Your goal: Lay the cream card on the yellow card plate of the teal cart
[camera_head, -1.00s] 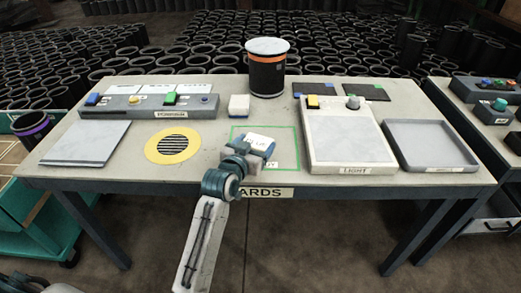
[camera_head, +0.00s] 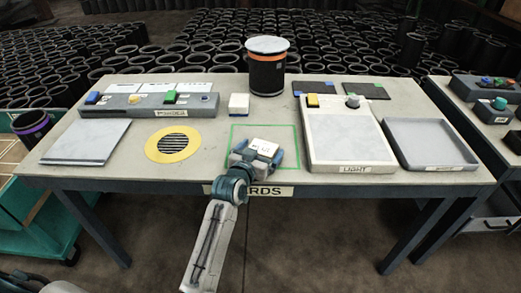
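A small pale card with dark print (camera_head: 263,146) is inside the green outlined square at the table's front middle. My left gripper (camera_head: 257,152) is low at this square, with a blue-grey finger on either side of the card. Whether the fingers press on the card, and whether it is lifted, I cannot tell. The teal cart (camera_head: 45,222) stands at the left, partly cut off by the picture edge. I cannot make out a yellow card plate on it. My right gripper is not in view.
On the table (camera_head: 110,178) are a yellow ring with a dark grille (camera_head: 168,158), a grey panel (camera_head: 85,142), a white block (camera_head: 239,104), a black canister (camera_head: 267,75), a light box (camera_head: 345,135) and a grey tray (camera_head: 432,145). A button console (camera_head: 150,104) stands at the back left.

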